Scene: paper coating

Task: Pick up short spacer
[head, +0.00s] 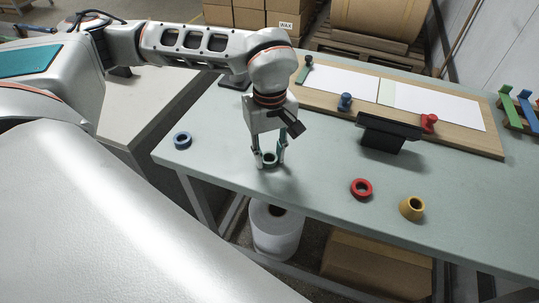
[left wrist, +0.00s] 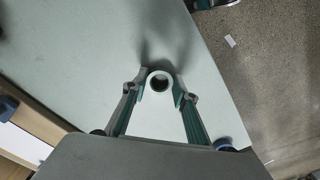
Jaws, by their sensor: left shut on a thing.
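A short green ring (head: 269,158), which seems to be the short spacer, is between the fingers of my left gripper (head: 269,162). In the left wrist view the ring (left wrist: 160,73) looks pale, with a dark hole, and the fingertips (left wrist: 160,88) press it from both sides. The left gripper points down and is shut on it at the table's near edge area. I cannot tell if the ring touches the table. My right gripper is not in view.
The grey-green table (head: 320,205) is clear around the gripper. Behind it lies a wooden board (head: 450,145) with white sheets (head: 340,85) and coloured knobs. A dark block (head: 388,131) stands at the board's front edge. Green and blue pieces (head: 520,108) are at the far right.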

